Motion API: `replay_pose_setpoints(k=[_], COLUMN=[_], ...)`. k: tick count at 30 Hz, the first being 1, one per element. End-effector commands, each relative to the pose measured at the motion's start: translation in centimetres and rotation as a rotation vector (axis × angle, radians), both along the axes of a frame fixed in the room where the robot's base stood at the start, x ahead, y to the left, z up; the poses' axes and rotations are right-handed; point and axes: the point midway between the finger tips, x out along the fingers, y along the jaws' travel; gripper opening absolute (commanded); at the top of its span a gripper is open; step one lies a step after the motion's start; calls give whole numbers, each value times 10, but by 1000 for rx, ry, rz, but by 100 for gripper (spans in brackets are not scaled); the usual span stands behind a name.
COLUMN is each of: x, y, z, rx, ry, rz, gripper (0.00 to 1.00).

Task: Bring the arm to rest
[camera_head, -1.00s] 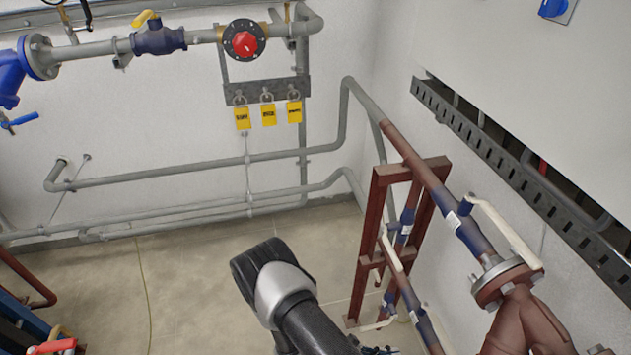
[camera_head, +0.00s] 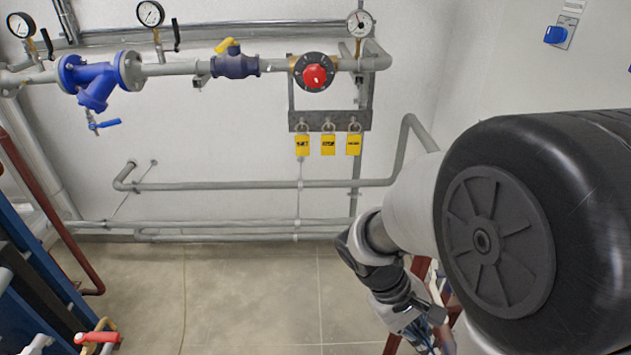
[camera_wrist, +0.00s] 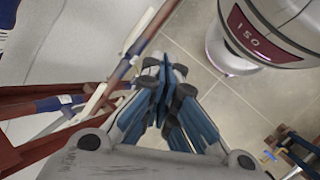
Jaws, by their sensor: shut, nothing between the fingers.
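My arm (camera_head: 410,215) reaches in from the right of the head view. Its large black joint cover and pale link fill the right side, and its lower part hangs down and forward. My gripper (camera_wrist: 160,80) shows in the wrist view with its blue-grey fingers brought together and nothing held. In the head view the gripper (camera_head: 425,335) is small, at the lower edge, partly cut off and hard to make out. The wrist view shows tiled floor beyond the fingertips. The fingers appear apart from the pipework.
Red-brown pipework (camera_wrist: 40,110) stands left of the gripper in the wrist view. Blue plates (camera_head: 25,265) stand at left. The middle floor (camera_head: 240,285) is clear.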

Motion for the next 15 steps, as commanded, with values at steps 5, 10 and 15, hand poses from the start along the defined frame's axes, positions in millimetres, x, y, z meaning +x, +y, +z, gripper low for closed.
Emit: replay_pose_setpoints(k=[5,10,15], x=[-20,-41,-61], y=[11,24,39], z=[51,89,119], rx=[142,280,413], ry=[-191,-373,-552], rz=[-121,-215,-282], gripper=[0,0,0])
